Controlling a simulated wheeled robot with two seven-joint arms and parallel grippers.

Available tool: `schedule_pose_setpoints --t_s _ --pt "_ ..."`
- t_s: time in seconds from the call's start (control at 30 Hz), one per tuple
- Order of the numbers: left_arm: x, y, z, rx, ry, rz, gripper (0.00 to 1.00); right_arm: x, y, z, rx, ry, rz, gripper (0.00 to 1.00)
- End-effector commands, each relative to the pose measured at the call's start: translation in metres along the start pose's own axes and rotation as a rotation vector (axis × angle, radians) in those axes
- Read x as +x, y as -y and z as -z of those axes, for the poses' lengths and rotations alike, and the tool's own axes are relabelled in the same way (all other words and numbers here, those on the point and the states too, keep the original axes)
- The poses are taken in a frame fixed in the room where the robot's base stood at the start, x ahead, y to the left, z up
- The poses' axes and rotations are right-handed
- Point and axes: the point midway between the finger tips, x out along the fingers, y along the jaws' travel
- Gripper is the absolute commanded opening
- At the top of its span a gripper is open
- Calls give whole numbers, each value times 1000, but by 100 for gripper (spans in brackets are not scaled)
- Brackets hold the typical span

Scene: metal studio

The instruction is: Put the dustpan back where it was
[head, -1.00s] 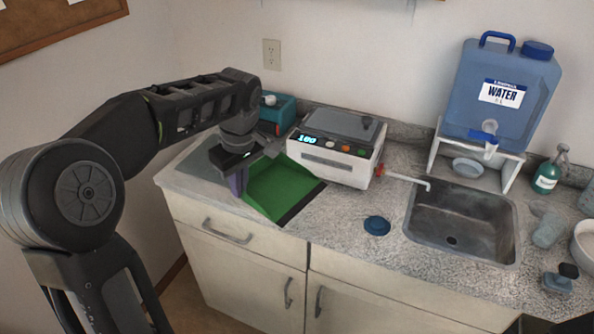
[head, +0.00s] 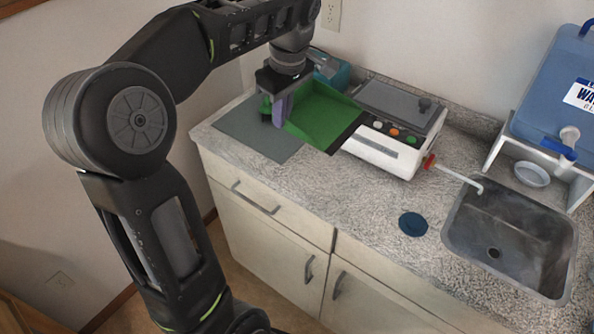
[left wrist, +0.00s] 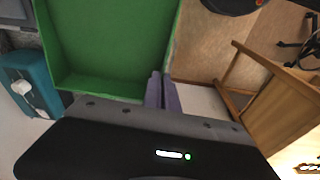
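The green dustpan (head: 325,115) is in the grip of my left gripper (head: 278,112), whose purple fingers close at its left side. A small green part, likely its handle, shows left of the fingers. The dustpan appears raised above the counter, its open dark-edged side toward the front right, overlapping the white machine's front left in the picture. In the left wrist view the dustpan (left wrist: 110,40) fills the upper left and the purple fingers (left wrist: 162,92) sit together against its wall. A flat grey mat (head: 250,130) lies bare on the counter below. My right gripper is not in view.
The white machine (head: 385,155) stands right of the dustpan, its red spout toward the sink (head: 515,235). A teal box (head: 335,75) is behind. A dark blue disc (head: 413,223) lies on the speckled counter (head: 350,195), with free room around it.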

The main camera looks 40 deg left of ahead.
Motion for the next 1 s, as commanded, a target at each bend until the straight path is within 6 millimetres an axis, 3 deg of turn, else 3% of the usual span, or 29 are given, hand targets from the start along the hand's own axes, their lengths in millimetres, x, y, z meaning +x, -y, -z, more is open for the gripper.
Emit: schedule_pose_setpoints --t_s 0.03,0.07,0.13,0.3,0.43,0.6,0.87,1.0 --pt "19 0 -3 0 0 0 0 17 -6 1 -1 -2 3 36" --pt "26 0 -4 0 0 0 0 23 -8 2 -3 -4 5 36" --pt "35 1 -5 0 1 6 0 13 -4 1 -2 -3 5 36" --pt "80 2 -13 1 2 6 0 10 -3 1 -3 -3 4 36" --pt "105 1 -16 2 1 3 0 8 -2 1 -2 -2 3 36" --pt "117 0 -18 -1 0 -1 0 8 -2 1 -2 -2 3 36" --pt "118 0 -18 0 -1 -1 0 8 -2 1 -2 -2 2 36" --pt "130 1 -20 1 1 4 0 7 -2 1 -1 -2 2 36"
